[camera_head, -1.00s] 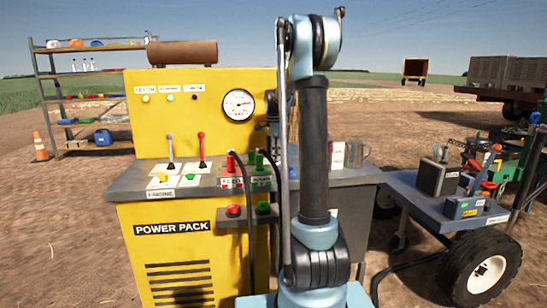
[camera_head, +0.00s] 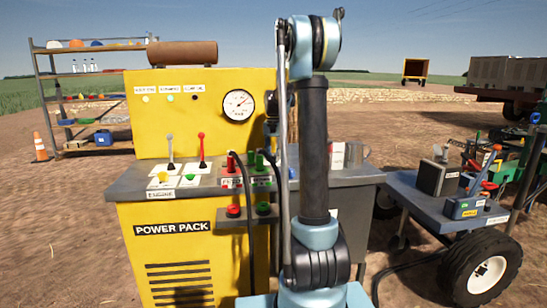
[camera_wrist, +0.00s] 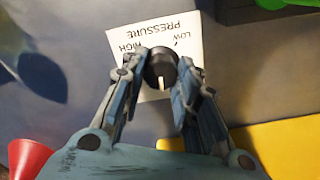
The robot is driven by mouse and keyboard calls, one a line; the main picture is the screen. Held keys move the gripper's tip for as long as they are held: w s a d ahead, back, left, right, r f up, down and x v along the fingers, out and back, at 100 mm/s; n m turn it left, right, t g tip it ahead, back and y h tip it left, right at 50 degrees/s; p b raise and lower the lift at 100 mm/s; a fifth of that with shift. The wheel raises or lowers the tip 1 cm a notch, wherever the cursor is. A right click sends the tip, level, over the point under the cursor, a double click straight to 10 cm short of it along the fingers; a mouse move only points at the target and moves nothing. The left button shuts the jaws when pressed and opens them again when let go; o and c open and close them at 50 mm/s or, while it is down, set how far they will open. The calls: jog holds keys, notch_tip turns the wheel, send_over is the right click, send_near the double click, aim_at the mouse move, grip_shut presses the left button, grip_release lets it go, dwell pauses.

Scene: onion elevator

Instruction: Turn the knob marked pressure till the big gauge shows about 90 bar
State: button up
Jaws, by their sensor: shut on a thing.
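The pressure knob (camera_wrist: 161,68) is dark and round with a pale pointer line, which points down in the wrist view. It stands on a white label (camera_wrist: 150,38) reading LOW, HIGH and PRESSURE, seen upside down. My gripper (camera_wrist: 161,82) is shut on the knob, one finger on each side. The big gauge (camera_head: 238,105) is a white dial with a black rim on the yellow panel. Its needle points to the upper right; the figures are too small to read. In the head view my arm hides the knob.
The yellow power pack (camera_head: 220,90) has levers, including a red-topped one (camera_head: 202,150), and hoses (camera_head: 247,200) in front. A red cone-shaped thing (camera_wrist: 28,158) lies at the wrist view's lower left. A cart (camera_head: 430,200) with tools stands at right.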

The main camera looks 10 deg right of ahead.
jog(key=n, duration=0.4)
jog(key=shift+w+n, duration=0.1)
jog(key=shift+n, duration=0.2)
jog(key=n, duration=0.3)
jog(key=shift+a+n, duration=0.1)
jog(key=shift+n, duration=0.3)
jog(key=n, duration=0.4)
jog(key=shift+n, duration=2)
jog(key=o, duration=1.1)
jog(key=shift+c, duration=0.2)
